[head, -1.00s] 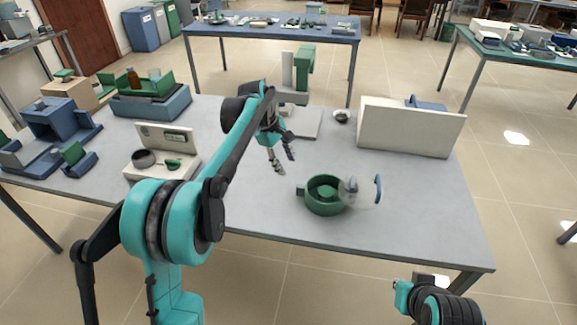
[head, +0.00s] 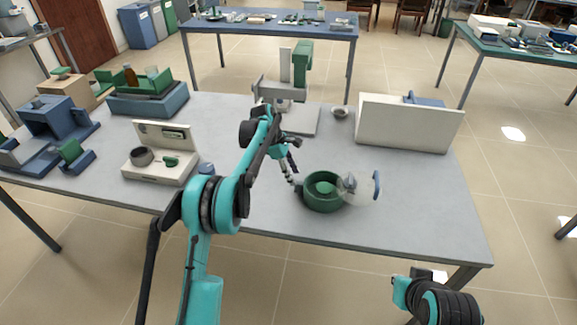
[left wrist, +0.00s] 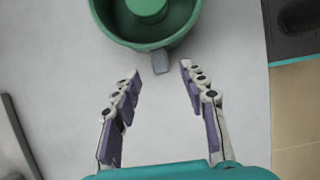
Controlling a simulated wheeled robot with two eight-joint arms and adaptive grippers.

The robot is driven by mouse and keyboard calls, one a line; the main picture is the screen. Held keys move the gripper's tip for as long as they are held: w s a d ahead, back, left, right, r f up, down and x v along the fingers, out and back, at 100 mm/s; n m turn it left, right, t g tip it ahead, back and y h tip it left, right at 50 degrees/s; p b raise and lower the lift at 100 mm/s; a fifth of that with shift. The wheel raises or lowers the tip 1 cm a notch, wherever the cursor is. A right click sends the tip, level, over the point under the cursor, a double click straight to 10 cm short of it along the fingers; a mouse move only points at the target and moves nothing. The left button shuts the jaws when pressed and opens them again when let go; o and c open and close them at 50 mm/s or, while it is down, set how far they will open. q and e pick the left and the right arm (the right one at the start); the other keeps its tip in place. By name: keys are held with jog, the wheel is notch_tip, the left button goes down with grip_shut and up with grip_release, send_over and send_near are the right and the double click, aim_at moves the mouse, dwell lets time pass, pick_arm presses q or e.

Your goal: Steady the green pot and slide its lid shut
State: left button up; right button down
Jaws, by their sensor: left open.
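The green pot (head: 309,200) stands on the grey table near its front edge, open on top with a green round piece inside. A clear lid (head: 360,190) with a blue handle (head: 377,184) overlaps the pot's right side, leaving most of the mouth uncovered. My left gripper (head: 294,172) is at the pot's left side, open and empty. In the left wrist view the pot (left wrist: 106,27) is ahead, and its short grey handle (left wrist: 160,62) lies just beyond the gap between the open fingertips (left wrist: 160,76).
A white panel (head: 405,125) stands behind the pot to the right. A pale open case (head: 155,174) lies at left, with blue and green holders (head: 150,103) behind it. A green-topped stand (head: 302,60) is at the back. The table right of the lid is clear.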

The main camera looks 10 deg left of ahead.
aim_at(299, 186)
pick_arm(q)
jog(key=shift+x, duration=3.4)
grip_shut()
